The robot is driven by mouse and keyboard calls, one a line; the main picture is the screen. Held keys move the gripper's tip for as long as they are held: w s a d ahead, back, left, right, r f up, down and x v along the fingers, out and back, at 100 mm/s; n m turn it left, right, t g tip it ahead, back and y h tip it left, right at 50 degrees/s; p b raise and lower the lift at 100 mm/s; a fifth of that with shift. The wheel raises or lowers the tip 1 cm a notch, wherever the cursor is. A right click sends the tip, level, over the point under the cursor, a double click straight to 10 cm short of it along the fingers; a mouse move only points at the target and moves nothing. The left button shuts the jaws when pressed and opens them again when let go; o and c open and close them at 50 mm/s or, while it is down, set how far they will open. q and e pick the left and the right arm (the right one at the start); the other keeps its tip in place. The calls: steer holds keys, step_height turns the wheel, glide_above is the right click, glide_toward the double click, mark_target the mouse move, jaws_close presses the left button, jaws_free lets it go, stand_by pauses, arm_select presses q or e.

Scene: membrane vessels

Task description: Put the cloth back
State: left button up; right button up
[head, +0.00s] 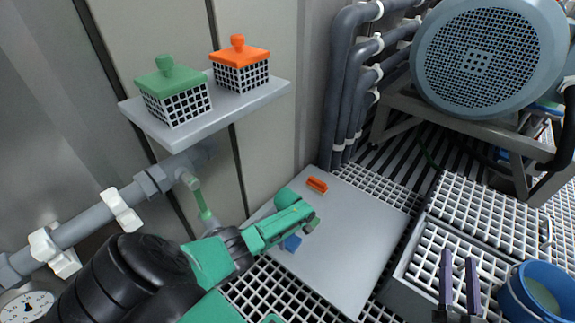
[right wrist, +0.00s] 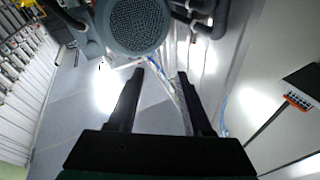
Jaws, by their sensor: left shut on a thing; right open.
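My left gripper (head: 306,217), with green fingers, reaches over a pale grey board (head: 350,240) on the floor grating. It is shut on a small grey-green thing (head: 313,225) at its fingertips; I cannot tell whether this is the cloth. A small blue thing (head: 291,243) shows just below the fingers, partly hidden by them. An orange block (head: 317,185) lies on the board beyond the gripper. My right gripper (head: 459,260) is open and empty, with its dark fingers apart over the white grating; its fingers also show in the right wrist view (right wrist: 158,75).
A grey shelf (head: 258,98) holds a green-lidded basket (head: 180,100) and an orange-lidded basket (head: 240,75). A grey pipe (head: 95,220) runs below it. A blue bucket (head: 515,300) with pale contents stands at lower right. A large motor (head: 490,55) fills the back right.

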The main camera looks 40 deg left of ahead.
arm_select(q)
steer(key=o, duration=1.1)
arm_select(e)
steer(key=shift+w+r, duration=0.1)
steer(key=shift+r, duration=0.2)
steer(key=shift+d, duration=0.1)
